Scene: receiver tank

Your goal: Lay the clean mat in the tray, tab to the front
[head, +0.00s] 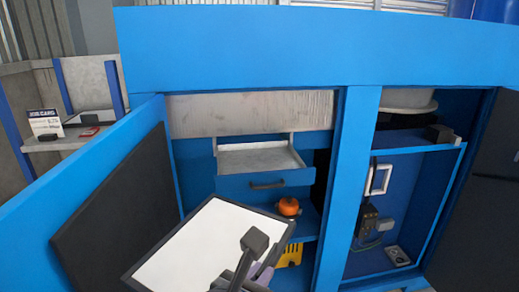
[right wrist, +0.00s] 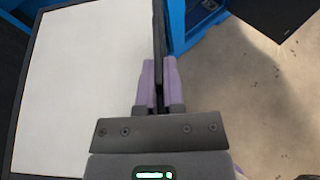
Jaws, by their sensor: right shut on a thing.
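The mat (head: 195,245) is a white rectangle with a dark border, held tilted in front of the open blue cabinet. My right gripper (head: 258,275) is shut on its dark edge at the lower right; in the right wrist view the purple fingers (right wrist: 159,85) pinch that edge and the white mat (right wrist: 80,90) extends left. A dark block on a stem rises by the gripper; I cannot tell whether it is the tab. The tray (head: 258,160) is a pale, shallow, empty-looking pan in the cabinet, above a blue front with a dark handle (head: 267,184). My left gripper is out of view.
An open door (head: 115,210) with a dark panel stands left of the opening. A blue post (head: 350,180) bounds it on the right. An orange round object (head: 289,206) and a yellow object (head: 290,255) sit below the tray. A job card (head: 45,121) stands far left.

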